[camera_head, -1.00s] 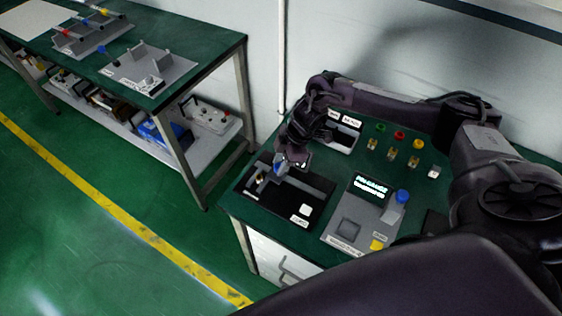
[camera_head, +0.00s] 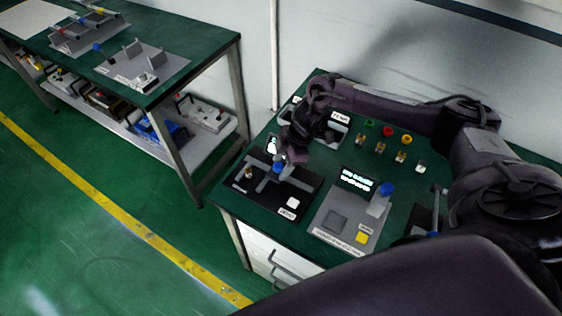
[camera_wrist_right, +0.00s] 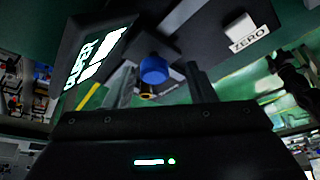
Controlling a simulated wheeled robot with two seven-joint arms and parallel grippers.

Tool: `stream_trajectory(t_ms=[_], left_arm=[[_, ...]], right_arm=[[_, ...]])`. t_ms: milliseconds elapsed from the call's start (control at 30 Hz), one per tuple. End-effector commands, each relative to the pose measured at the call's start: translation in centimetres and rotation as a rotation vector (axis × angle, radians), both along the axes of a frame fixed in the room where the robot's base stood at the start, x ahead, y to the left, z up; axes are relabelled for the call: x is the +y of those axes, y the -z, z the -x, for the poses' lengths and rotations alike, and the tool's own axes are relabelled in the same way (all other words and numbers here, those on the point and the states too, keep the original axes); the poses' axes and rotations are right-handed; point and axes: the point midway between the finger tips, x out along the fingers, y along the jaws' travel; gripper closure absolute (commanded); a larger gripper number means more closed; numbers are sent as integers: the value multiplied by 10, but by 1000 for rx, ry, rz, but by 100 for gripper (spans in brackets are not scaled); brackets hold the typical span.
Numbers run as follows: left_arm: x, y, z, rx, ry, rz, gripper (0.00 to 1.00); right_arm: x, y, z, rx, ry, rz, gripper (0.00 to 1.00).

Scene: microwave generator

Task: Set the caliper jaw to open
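The caliper station is a black base plate (camera_head: 300,188) with a grey bar (camera_head: 264,185) on the near left part of the green bench. A blue knob (camera_head: 278,167) sits on the caliper's slider; it also shows in the right wrist view (camera_wrist_right: 153,70). A lit display (camera_wrist_right: 97,60) stands beside it. A white ZERO button (camera_wrist_right: 240,30) is on the same plate. My right gripper (camera_head: 284,160) is at the knob. In the wrist view its two fingers are apart, with the knob seen between them and a gap to each. My left gripper is not visible.
A grey console (camera_head: 345,220) with a lit screen, a blue knob (camera_head: 386,189) and a yellow button (camera_head: 361,238) stands right of the caliper. Several coloured parts (camera_head: 389,131) sit behind it. Another bench (camera_head: 205,45) with fixtures stands at the left.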

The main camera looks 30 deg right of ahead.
Motion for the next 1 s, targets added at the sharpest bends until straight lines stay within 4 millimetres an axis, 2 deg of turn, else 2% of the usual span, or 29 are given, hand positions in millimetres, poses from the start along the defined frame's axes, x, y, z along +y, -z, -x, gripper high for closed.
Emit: stream_trajectory(t_ms=[100, 300, 700, 833, 1000], left_arm=[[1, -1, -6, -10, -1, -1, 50], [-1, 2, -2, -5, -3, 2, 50], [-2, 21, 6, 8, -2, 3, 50], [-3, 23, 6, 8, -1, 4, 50], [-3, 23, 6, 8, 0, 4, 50]], right_arm=[[0, -1, -1, -2, 1, -1, 50], [-1, -5, -2, -6, 1, -3, 50], [-26, -60, 5, -5, 2, -3, 50], [-30, -70, 7, -4, 2, -2, 50], [-31, -73, 8, -3, 2, -3, 50]])
